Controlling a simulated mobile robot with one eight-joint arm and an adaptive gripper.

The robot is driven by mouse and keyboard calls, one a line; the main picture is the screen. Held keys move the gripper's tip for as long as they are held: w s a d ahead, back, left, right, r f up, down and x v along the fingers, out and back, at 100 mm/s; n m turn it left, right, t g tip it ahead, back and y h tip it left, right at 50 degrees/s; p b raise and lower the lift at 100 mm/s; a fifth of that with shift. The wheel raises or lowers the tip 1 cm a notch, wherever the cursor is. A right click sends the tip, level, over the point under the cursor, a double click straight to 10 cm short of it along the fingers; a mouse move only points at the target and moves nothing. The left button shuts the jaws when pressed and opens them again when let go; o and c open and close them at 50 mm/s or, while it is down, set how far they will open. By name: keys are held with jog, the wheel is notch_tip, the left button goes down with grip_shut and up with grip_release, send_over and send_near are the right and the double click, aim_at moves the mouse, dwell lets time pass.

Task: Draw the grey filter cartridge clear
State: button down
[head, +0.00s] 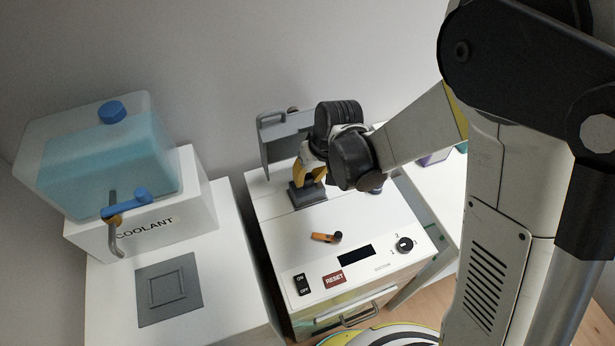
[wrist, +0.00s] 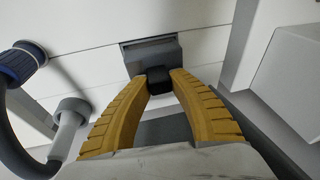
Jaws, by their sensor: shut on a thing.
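The grey filter cartridge (head: 308,194) sits at its slot in the top of the white machine (head: 290,232). In the wrist view the grey block of the cartridge (wrist: 152,52) shows in front of a dark slot edge, with a small black grip (wrist: 158,82) on it. My gripper (head: 313,176) is above the cartridge in the head view. Its yellow fingers (wrist: 161,78) are shut on the black grip. How much of the cartridge is still inside the slot cannot be told.
A grey raised cover (head: 285,143) stands behind the cartridge. An orange lever (head: 325,237), a RESET button (head: 334,280) and a dial (head: 404,244) are on the machine's top. A coolant tank (head: 105,160) stands left. In the wrist view a blue-collared hose (wrist: 20,64) is close at left.

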jog(key=shift+r+p, duration=2.45)
jog(key=shift+r, duration=1.25)
jog(key=shift+r, duration=0.1)
notch_tip(320, 180, up, 7)
jog(key=p, duration=0.4)
jog(key=shift+p, duration=0.4)
